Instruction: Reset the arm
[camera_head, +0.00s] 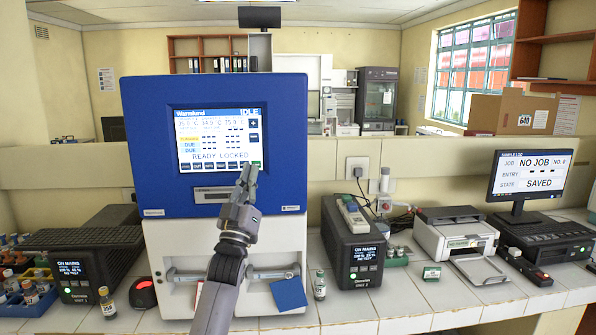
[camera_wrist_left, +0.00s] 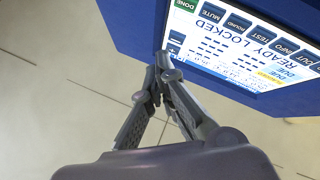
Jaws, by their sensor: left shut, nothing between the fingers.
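My left gripper (camera_head: 248,172) is raised in front of the lower right corner of the incubator's screen (camera_head: 215,139). Its fingers are shut and empty, and they also show in the left wrist view (camera_wrist_left: 160,62). The fingertips appear close to the green DONE button (camera_wrist_left: 186,6); I cannot tell whether they touch it. The screen reads READY LOCKED, with IDLE at its top right. The incubator (camera_head: 138,125) has a blue upper front and a white lower front with two handles. My arm hides part of the lower front. My right gripper is not in view.
A dark unit (camera_head: 352,245) and a printer (camera_head: 455,235) stand to the right, with a monitor (camera_head: 527,180) farther right. Another dark unit (camera_head: 90,255) and a blue vial rack (camera_head: 35,305) are at left. Small bottles (camera_head: 319,286) stand near the incubator. Front counter tiles (camera_head: 385,312) are clear.

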